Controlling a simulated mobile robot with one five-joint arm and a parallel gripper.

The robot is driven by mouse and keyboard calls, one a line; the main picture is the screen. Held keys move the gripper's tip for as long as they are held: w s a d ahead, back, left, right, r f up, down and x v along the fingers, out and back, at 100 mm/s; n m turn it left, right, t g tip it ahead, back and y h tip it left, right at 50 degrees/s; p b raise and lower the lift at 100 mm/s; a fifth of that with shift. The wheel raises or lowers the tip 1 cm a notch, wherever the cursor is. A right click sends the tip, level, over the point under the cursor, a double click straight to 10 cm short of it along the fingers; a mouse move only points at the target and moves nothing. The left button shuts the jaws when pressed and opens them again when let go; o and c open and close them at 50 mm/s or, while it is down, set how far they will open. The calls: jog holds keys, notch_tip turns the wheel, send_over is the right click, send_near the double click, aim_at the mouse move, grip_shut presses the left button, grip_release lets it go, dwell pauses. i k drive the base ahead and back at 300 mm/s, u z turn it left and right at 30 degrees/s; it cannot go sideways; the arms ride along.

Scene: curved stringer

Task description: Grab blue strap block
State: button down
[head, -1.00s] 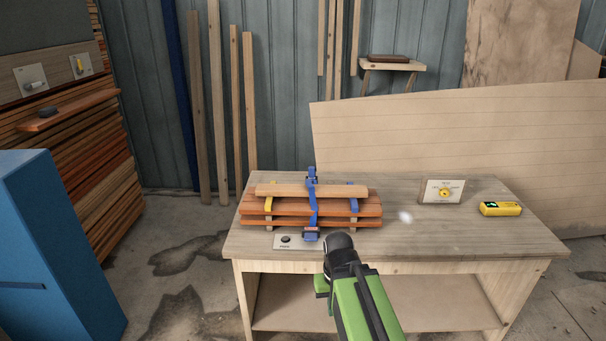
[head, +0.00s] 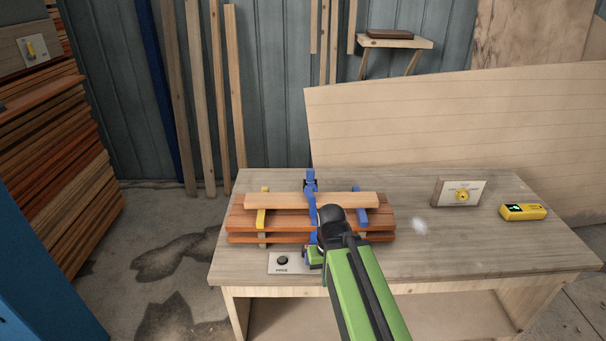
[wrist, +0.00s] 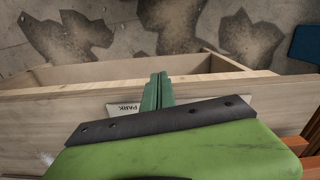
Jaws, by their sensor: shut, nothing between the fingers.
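A blue strap (head: 311,190) runs over a stack of wooden boards (head: 270,223) on the workbench. A blue block stands at its back end. The strap's front lower end is mostly hidden behind my arm, with a small blue bit showing beside the green jaw. A separate blue piece (head: 361,206) stands at the stack's right, opposite a yellow one (head: 262,216) at its left. My gripper (wrist: 158,84) is shut and empty. In the head view it is at the stack's front, near the strap's front end; I cannot tell if they touch.
A card marked PARK with a black knob (head: 283,262) lies left of my gripper. A white card with a yellow knob (head: 460,194) and a yellow device (head: 522,212) are on the right of the workbench (head: 400,258). The bench's middle right is clear.

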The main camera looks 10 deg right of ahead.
aim_at(309, 172)
jog(key=z, duration=0.15)
jog(key=k, duration=0.6)
jog(key=u, duration=2)
jog(key=i, duration=1.2)
jog(key=z, duration=1.75)
jog(key=i, duration=0.8)
jog(key=u, duration=0.15)
